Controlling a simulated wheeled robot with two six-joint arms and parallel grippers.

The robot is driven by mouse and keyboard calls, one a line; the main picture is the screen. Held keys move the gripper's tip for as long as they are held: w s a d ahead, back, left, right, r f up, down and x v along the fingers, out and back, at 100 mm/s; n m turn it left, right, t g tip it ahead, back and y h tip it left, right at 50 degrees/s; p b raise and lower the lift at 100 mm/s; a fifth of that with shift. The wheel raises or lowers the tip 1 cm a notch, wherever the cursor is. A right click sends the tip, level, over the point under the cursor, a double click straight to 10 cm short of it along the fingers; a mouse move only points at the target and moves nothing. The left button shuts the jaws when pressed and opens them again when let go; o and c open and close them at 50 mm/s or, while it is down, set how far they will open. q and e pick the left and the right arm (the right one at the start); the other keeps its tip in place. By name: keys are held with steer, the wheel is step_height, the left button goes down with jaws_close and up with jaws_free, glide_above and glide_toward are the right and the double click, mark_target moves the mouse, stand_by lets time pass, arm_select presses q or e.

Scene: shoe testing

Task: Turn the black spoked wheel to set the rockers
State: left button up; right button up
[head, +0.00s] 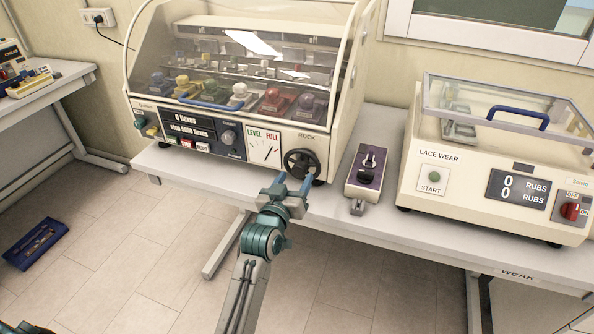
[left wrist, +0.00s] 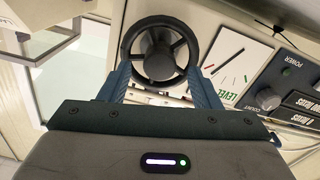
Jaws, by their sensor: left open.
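The black spoked wheel (head: 301,163) is on the lower right of the front panel of the cream flexing machine (head: 345,100), under the word ROCK. A gauge labelled LEVEL and FULL (head: 264,145) is just left of it. My left gripper (head: 293,182) is at the wheel, its blue fingers apart. In the left wrist view the wheel (left wrist: 159,52) appears between the two open fingers (left wrist: 160,80), near their tips. I cannot tell whether they touch its rim.
A small purple-topped device (head: 367,175) stands on the table (head: 395,130) right of the wheel. The LACE WEAR machine (head: 470,165) is farther right. A blue tray (head: 36,243) lies on the floor at left.

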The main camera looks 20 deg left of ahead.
arm_select(q)
steer(key=shift+w, duration=1.25)
steer(key=c, duration=1)
steer(key=shift+p, duration=0.45)
